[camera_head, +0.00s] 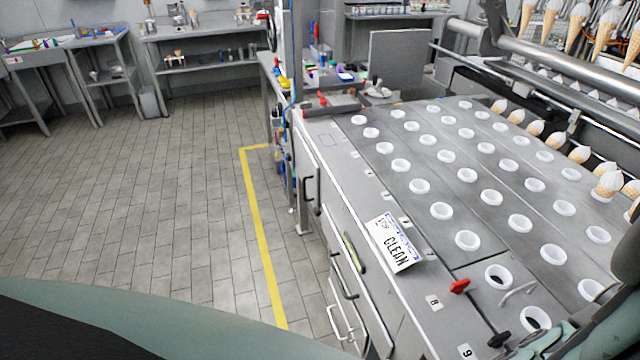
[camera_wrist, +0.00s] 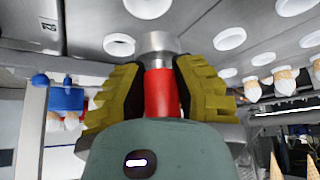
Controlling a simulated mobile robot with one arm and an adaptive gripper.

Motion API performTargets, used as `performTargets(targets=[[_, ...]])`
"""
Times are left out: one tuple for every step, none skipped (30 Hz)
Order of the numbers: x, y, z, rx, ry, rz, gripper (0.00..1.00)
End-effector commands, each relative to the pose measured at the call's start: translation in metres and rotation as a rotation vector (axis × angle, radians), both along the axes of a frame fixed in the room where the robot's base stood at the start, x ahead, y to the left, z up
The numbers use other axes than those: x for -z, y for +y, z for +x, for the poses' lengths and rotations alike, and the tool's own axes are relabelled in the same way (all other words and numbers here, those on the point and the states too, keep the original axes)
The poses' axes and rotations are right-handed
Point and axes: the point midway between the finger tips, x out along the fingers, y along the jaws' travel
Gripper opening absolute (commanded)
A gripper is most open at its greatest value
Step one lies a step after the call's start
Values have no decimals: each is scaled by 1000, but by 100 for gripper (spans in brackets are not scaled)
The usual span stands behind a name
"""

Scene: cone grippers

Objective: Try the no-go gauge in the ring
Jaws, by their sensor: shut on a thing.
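In the wrist view, my gripper (camera_wrist: 159,88) has two ribbed yellow fingers shut around the red handle of a gauge (camera_wrist: 162,92). The gauge's wider silver metal end (camera_wrist: 160,43) sticks out beyond the fingers toward the grey plate. White rings (camera_wrist: 118,45) lie around that end in the picture. I cannot tell whether the metal end is in a ring or apart from one. In the head view, many white rings (camera_head: 467,240) sit in rows in the grey plate (camera_head: 450,220). The gauge and the fingers are not clearly visible there.
A "CLEAN" sign (camera_head: 393,243) lies on the plate's left edge, near a red knob (camera_head: 459,286) and a black knob (camera_head: 499,339). Filled cones (camera_head: 608,183) line the machine's right side. Open floor (camera_head: 140,200) lies to the left, with a yellow line (camera_head: 258,220).

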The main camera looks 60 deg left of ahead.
Motion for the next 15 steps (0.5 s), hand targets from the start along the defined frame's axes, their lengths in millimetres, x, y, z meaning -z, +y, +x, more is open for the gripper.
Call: performTargets(targets=[[3, -4, -3, 24, 0, -1, 0], [4, -5, -5, 35, -1, -1, 0], [5, -6, -6, 43, -3, 1, 0], [6, -6, -6, 47, -2, 1, 0], [6, -6, -6, 50, -3, 1, 0], [6, -6, -6, 51, -4, 1, 0], [6, -6, -6, 50, -4, 2, 0], [6, -6, -6, 50, -4, 2, 0], [6, -6, -6, 49, -4, 2, 0], [6, -6, -6, 49, -4, 2, 0], [6, -6, -6, 49, -3, 1, 0], [6, -6, -6, 49, -3, 1, 0], [6, -6, -6, 48, -4, 2, 0], [6, -6, -6, 48, -4, 2, 0], [7, -5, -6, 47, -4, 2, 0]])
